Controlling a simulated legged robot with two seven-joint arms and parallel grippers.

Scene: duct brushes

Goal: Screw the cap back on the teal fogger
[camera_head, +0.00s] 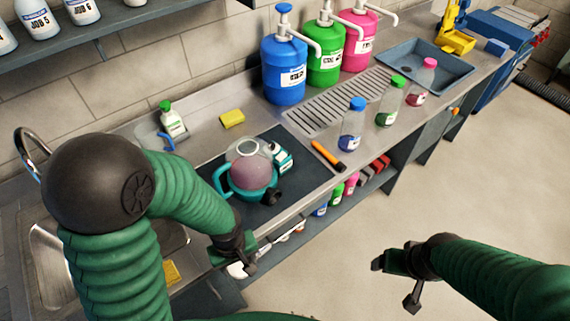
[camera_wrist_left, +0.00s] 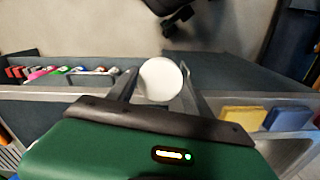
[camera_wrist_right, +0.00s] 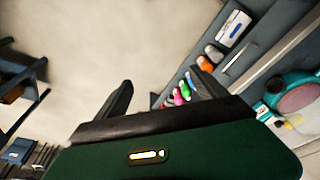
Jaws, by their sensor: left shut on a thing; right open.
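The teal fogger (camera_head: 244,193) sits on the dark mat on the counter, with a purple-pink tank and a pale, ring-like top. It also shows at the right of the right wrist view (camera_wrist_right: 298,80). My left gripper (camera_head: 243,266) is shut on a round white cap (camera_wrist_left: 160,79), seen face-on between its fingers. It holds the cap out past the counter's front edge, in front of and below the fogger. The cap is partly hidden by the gripper in the head view (camera_head: 236,270). My right gripper (camera_head: 393,284) is open and empty over the floor, right of the counter.
An orange marker-like tool (camera_head: 328,157) lies at the mat's right. A blue-capped bottle (camera_head: 352,125) stands farther right. A yellow sponge (camera_head: 232,118) lies behind. The floor (camera_head: 335,245) between my grippers is clear.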

